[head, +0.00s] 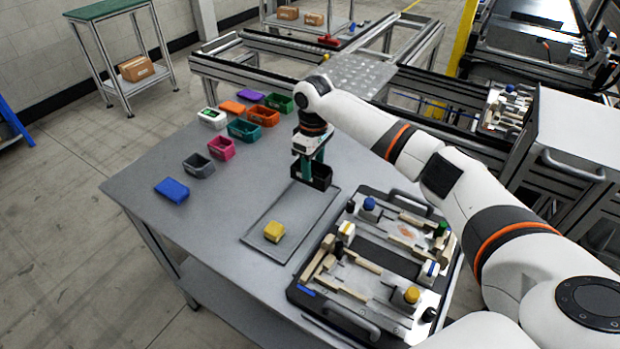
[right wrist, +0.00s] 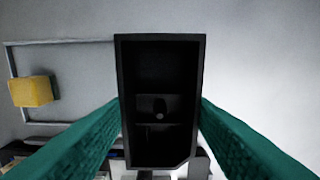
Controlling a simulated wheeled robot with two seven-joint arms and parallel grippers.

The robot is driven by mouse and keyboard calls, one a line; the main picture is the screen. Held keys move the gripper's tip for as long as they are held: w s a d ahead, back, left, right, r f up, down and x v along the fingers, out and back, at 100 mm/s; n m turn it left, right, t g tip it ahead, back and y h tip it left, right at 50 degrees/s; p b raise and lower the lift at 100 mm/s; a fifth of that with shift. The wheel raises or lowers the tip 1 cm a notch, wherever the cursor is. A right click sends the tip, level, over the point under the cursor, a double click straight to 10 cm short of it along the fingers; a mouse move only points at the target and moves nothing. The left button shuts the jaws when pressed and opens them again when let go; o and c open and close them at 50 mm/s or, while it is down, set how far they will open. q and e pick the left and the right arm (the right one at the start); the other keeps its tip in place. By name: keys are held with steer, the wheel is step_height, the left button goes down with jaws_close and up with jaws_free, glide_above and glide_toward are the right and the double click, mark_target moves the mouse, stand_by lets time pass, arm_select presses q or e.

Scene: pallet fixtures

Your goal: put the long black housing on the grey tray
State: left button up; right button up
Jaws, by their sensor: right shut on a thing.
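The long black housing (head: 318,176) is held in my right gripper (head: 309,166), at the far end of the grey tray (head: 262,241). In the right wrist view the housing (right wrist: 160,75) is an open black box between the two teal fingers of my right gripper (right wrist: 160,125). The tray's outline (right wrist: 60,42) shows to its left there. I cannot tell whether the housing touches the tray. A yellow block (head: 274,231) lies on the tray's near part and also shows in the right wrist view (right wrist: 31,91). My left gripper is not in view.
A black pallet fixture (head: 300,290) with wooden and metal parts stands just right of the tray. Small coloured bins, including a grey one (head: 198,166) and a pink one (head: 221,149), stand at the back left. The table between is clear.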

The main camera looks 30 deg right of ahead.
mark_target(312, 177)
steer(key=shift+f, duration=2.3)
steer(key=shift+a+f+p, duration=0.1)
steer(key=shift+p, duration=0.2)
steer(key=o, duration=1)
steer(key=shift+o, duration=0.2)
step_height(312, 177, up, 12)
steer(key=b, duration=0.1)
